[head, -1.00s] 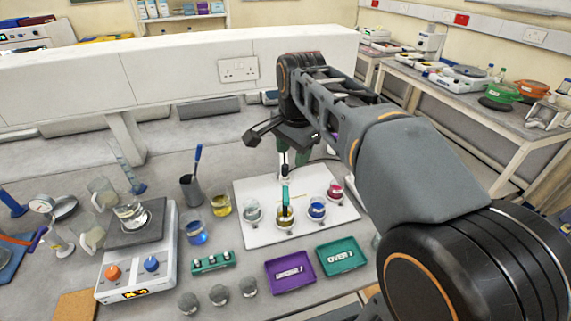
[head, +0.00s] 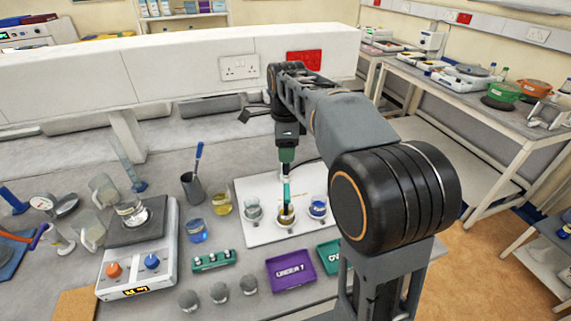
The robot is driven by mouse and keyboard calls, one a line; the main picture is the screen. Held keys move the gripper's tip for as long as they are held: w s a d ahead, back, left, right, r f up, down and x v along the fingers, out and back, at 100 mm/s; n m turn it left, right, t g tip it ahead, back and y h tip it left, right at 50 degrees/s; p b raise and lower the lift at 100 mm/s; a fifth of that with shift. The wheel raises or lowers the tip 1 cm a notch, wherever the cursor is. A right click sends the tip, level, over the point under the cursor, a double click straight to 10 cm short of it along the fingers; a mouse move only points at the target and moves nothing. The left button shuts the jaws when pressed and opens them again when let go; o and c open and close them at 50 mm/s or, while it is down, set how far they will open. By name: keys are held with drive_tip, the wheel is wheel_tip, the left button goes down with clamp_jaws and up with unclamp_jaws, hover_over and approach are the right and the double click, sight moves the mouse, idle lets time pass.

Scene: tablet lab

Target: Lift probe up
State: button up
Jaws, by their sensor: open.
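The probe (head: 287,192), a thin teal stick, stands nearly upright in a small beaker of yellow liquid (head: 286,219) on a white board (head: 247,192). Its lower end is hidden in the beaker.
A clear beaker (head: 253,211) and a blue-filled beaker (head: 318,208) flank the probe's beaker closely. A purple tray (head: 291,272) and a partly hidden green tray (head: 328,255) lie in front. Above the board is a white partition (head: 170,75).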

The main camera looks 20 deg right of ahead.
drive_tip(key=shift+f, duration=2.55)
drive_tip(key=shift+c, duration=0.4)
clamp_jaws()
drive_tip(key=shift+r, duration=0.1)
